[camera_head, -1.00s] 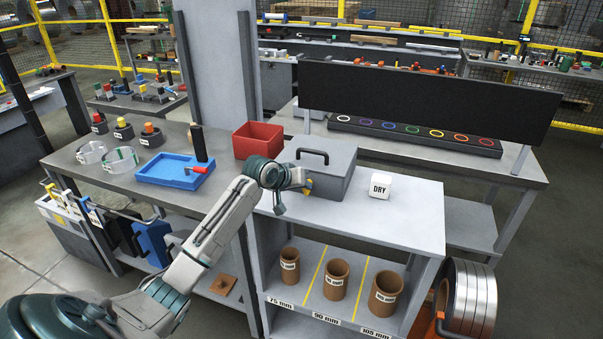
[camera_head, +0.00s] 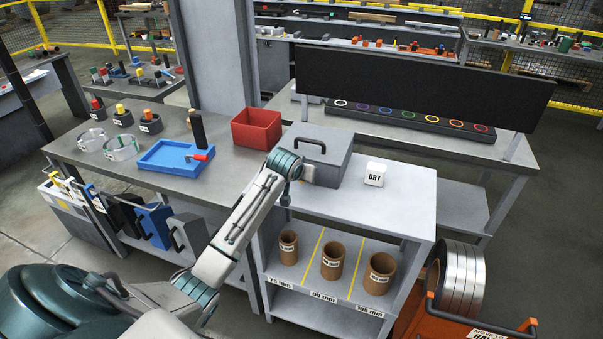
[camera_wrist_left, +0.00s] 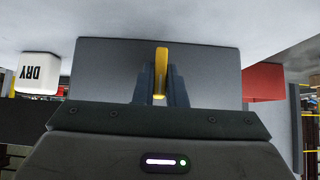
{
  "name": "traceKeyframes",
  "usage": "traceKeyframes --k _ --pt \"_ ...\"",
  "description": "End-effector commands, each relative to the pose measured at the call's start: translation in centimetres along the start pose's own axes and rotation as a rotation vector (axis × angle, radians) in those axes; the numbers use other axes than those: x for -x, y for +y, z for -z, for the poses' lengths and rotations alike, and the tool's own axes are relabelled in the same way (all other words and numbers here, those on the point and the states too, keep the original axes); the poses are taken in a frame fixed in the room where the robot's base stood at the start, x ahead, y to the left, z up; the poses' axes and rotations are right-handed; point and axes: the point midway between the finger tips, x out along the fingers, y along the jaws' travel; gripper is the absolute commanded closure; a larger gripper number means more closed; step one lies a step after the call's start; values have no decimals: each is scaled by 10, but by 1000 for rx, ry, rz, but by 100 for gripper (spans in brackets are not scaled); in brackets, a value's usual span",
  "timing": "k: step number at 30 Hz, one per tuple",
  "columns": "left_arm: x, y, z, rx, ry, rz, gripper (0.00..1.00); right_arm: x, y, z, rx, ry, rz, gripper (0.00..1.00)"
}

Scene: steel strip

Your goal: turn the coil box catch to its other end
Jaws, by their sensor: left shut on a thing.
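The grey coil box (camera_head: 338,163) with a black top handle stands on the light bench top. Its yellow catch (camera_wrist_left: 161,60) shows in the left wrist view, upright in that picture against the grey box face. My left gripper (camera_wrist_left: 161,88) has its two dark fingers closed on either side of the catch. In the head view my left gripper (camera_head: 307,174) is at the box's near left side, and my wrist hides the catch. My right gripper is in neither view.
A white DRY block (camera_head: 375,174) stands right of the box, and a red bin (camera_head: 256,128) stands to its left. A blue tray (camera_head: 165,160) lies further left. Cardboard tubes (camera_head: 332,260) stand on the shelf below. The bench top right of the DRY block is clear.

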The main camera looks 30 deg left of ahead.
Motion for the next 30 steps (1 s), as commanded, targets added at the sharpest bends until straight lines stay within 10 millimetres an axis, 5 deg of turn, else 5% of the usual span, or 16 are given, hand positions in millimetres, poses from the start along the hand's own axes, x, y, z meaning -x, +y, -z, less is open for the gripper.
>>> traceKeyframes --k 7,8,11,22,30 --pt "-1 0 -1 -1 -1 1 100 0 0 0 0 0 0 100" --pt "-1 0 -1 -1 -1 1 85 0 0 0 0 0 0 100" --pt "0 0 -1 -1 -1 1 67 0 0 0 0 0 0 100" --pt "4 -1 0 -1 1 1 67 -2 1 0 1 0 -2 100" --pt "45 -1 -2 -3 4 1 67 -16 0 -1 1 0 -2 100"
